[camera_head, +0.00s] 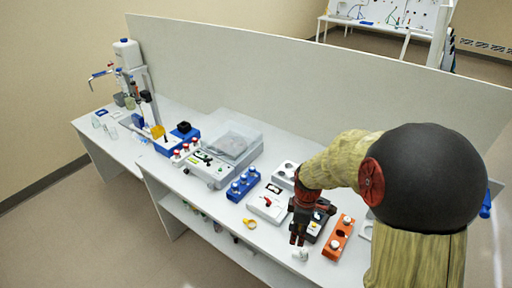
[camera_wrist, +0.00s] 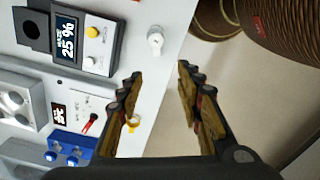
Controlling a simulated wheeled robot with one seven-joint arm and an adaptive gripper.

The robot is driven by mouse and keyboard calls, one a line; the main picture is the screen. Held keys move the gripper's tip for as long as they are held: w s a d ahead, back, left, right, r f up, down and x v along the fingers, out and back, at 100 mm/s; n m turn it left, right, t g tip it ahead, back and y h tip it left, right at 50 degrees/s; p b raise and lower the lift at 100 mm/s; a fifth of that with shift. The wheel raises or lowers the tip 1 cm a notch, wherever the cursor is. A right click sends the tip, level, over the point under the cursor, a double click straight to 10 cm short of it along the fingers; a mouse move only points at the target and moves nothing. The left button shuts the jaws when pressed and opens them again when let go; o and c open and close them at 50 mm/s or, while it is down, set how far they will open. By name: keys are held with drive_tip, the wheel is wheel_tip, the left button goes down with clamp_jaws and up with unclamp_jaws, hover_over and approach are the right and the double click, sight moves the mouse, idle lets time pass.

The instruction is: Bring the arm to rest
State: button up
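My gripper (camera_head: 298,238) hangs over the right part of the bench near its front edge, at the end of my bent arm (camera_head: 340,155). In the wrist view my gripper (camera_wrist: 160,76) has its two fingers spread apart with nothing between them. Bench surface and pale floor show behind the gap. A small white capped object (camera_wrist: 155,41) stands on the bench beyond the fingertips; it also shows below the gripper in the head view (camera_head: 300,254). Whether the fingers touch anything below is not visible, but no contact shows.
The bench (camera_head: 225,218) holds a device with a "25 %" display (camera_wrist: 67,30), an orange rack (camera_head: 337,240), a blue rack (camera_head: 243,184), a yellow ring (camera_head: 249,223) and a balance-like instrument (camera_head: 233,145). A tall partition (camera_head: 300,85) stands behind. Open floor lies in front.

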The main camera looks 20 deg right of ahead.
drive_tip(key=s+a+r+m+t+b, duration=0.2)
drive_tip(key=s+a+r+m+b, duration=0.2)
drive_tip(key=s+r, duration=0.3)
drive_tip(key=s+a+r+m+t+b, duration=0.3)
drive_tip(key=s+a+r+m+b, duration=0.1)
drive_tip(key=s+r+m, duration=0.3)
wheel_tip(320, 180, up, 2)
drive_tip(key=shift+s+a+r+t, duration=0.1)
drive_tip(key=shift+s+a+t, duration=0.15)
drive_tip(key=shift+a, duration=0.65)
drive_tip(key=shift+w, duration=0.1)
idle(0.6)
